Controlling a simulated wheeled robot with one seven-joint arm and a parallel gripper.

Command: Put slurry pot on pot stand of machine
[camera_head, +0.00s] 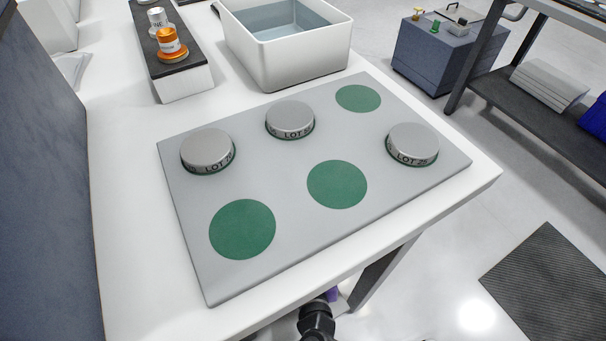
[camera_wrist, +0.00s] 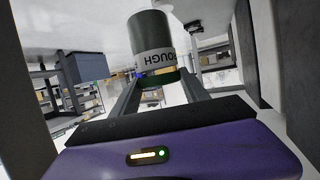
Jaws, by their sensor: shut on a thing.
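The slurry pot (camera_wrist: 151,32) is a dark green cylinder with a white label ending in "OUGH", which reads upside down in the wrist view. My gripper (camera_wrist: 162,78) is shut on it, with one finger on each side near a yellowish band. In the head view, part of my arm shows at the bottom edge beside the bench, and the held pot is not visible there. I cannot pick out the machine's pot stand in either view.
A grey board (camera_head: 275,180) with green circles and several silver "LOT" discs covers much of the white bench. A dark panel (camera_head: 45,190) borders the left.

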